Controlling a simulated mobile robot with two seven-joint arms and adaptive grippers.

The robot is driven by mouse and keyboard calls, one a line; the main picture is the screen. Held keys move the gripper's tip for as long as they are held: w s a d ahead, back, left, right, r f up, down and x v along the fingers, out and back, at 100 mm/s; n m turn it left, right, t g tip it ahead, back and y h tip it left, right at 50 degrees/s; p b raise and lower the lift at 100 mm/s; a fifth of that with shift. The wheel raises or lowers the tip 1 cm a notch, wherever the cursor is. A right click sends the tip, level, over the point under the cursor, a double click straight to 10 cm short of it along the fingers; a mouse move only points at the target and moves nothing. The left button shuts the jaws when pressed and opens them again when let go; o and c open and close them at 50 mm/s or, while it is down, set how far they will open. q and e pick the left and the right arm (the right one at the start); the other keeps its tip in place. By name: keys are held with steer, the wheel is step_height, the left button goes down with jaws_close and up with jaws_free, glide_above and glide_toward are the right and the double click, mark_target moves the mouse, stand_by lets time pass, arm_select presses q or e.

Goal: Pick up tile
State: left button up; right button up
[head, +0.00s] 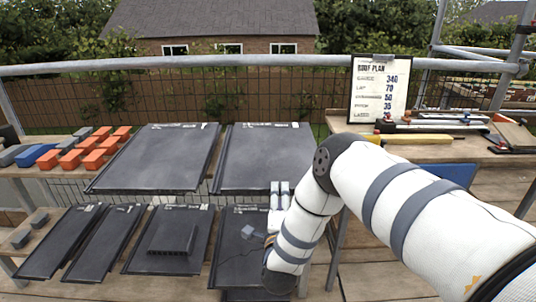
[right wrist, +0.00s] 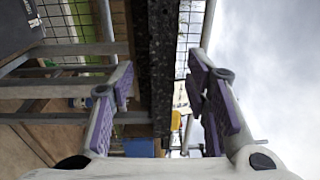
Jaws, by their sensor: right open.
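Two wide dark grey tiles lie on the upper rack, a left one (head: 155,160) and a right one (head: 258,155). Below are narrow dark tiles (head: 58,242) (head: 104,242), a tile with a raised vent (head: 172,238) and another tile (head: 236,262) partly hidden by my right arm. My right gripper (head: 280,193) is at the near edge of the upper right tile. In the right wrist view the open gripper (right wrist: 162,78) has purple-padded fingers on either side of a dark slab edge (right wrist: 160,45), with visible gaps. Contact is not visible. My left gripper is not in view.
Orange, blue and grey blocks (head: 92,150) sit on the left bench. A roof plan board (head: 379,90) stands on the right bench (head: 440,152) near several tools. A metal rail (head: 200,65) and mesh fence run behind the tiles.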

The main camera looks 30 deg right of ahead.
mark_target(279, 181)
steer(key=x, duration=0.5)
steer(key=shift+w+d+r, duration=0.15)
steer(key=shift+w, duration=0.1)
steer(key=shift+r, duration=0.1)
jaws_close()
steer(key=shift+r, duration=0.15)
